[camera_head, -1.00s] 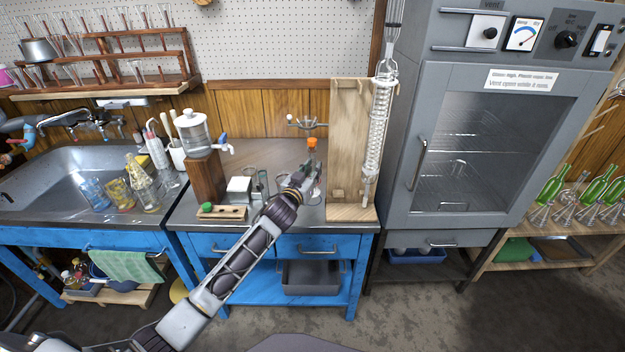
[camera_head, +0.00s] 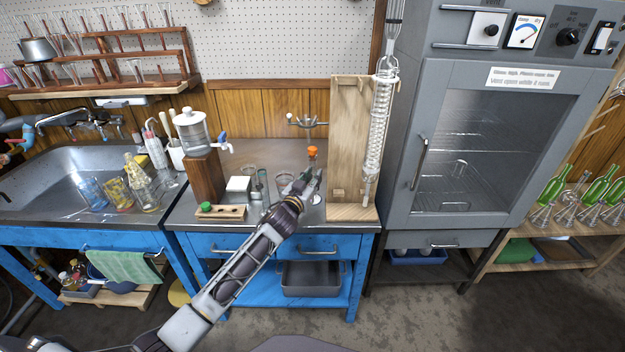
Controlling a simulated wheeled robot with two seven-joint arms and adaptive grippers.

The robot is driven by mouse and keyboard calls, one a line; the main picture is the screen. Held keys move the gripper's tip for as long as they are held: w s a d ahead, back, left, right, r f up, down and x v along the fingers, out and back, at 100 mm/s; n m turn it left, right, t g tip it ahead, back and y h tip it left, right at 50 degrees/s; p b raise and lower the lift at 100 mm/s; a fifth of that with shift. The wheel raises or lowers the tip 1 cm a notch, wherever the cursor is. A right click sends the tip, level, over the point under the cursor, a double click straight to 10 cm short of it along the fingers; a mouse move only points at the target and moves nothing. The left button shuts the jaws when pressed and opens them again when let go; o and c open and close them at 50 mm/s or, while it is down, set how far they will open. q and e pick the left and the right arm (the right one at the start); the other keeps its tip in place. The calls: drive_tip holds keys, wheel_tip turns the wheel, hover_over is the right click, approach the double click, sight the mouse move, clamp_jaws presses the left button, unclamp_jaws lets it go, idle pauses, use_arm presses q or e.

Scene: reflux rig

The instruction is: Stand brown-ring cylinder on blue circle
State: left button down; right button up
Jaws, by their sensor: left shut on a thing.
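The brown-ring cylinder shows mainly as an orange-brown ring (camera_head: 312,152) above my left gripper (camera_head: 311,178). Its clear body is hard to make out. My left gripper is shut on it over the right part of the bench, left of the wooden stand, and it looks about upright. The gripper hides part of the cylinder. I cannot tell whether its foot touches the bench. I cannot make out the blue circle. My right gripper is not in view.
The wooden stand (camera_head: 345,140) with a coiled glass condenser (camera_head: 379,130) is close on the right. A metal clamp (camera_head: 307,121) is behind.

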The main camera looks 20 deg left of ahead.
use_arm(q)
drive_tip(key=shift+r, duration=0.1)
drive_tip(key=c, duration=1.3)
unclamp_jaws()
